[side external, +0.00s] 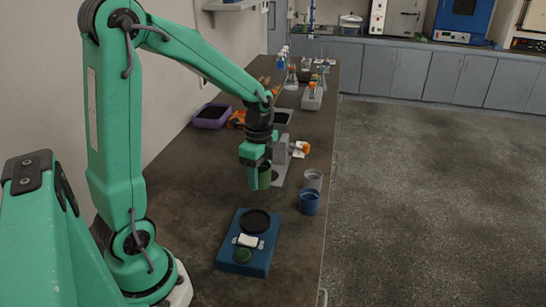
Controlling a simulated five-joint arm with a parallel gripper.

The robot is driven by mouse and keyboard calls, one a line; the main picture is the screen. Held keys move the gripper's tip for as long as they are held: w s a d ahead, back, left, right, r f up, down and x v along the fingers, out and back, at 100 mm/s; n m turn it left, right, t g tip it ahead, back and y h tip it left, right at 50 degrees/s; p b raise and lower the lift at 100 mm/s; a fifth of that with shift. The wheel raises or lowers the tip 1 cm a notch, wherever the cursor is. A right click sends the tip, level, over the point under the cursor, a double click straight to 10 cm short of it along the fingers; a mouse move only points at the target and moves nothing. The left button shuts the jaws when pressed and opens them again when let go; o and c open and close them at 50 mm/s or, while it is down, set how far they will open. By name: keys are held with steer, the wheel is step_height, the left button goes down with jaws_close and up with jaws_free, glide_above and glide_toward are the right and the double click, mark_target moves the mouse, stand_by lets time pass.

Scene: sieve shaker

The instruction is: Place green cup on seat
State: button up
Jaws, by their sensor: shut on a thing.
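The green cup (264,176) is in my gripper (257,172), above the dark bench. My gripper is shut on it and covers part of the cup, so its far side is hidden. A blue device (232,262) stands on the bench nearer the camera. It has a black round plate (256,221) on its back part, a small white piece in the middle and a dark green disc at its front. The black plate may be the seat; it looks empty. The cup is behind and slightly right of this plate, apart from it.
A blue cup (309,202) and a grey cup (313,180) stand right of the gripper near the bench's right edge. A grey stand (281,157) with orange-tipped parts is just behind the gripper. A purple tray (211,117) and glassware stand farther back. Bench front-left is clear.

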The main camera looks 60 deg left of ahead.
steer(key=w+d+r+n, duration=0.7)
steer(key=d+n, duration=0.2)
steer(key=n, duration=0.3)
steer(key=shift+d, duration=0.35)
steer(key=a+f+n, duration=0.1)
steer(key=a+f, duration=0.3)
steer(key=a, duration=0.3)
steer(key=s+a+f+n, duration=0.1)
steer(key=a+f+n, duration=0.1)
steer(key=a+f, duration=0.3)
steer(key=a+f+n, duration=0.1)
steer(key=a+f, duration=0.3)
steer(key=a, duration=0.5)
steer(key=shift+s+a+f+n, duration=0.1)
steer(key=shift+s+f+n, duration=0.2)
steer(key=shift+f, duration=2)
steer(key=shift+f, duration=0.35)
steer(key=o, duration=1.1)
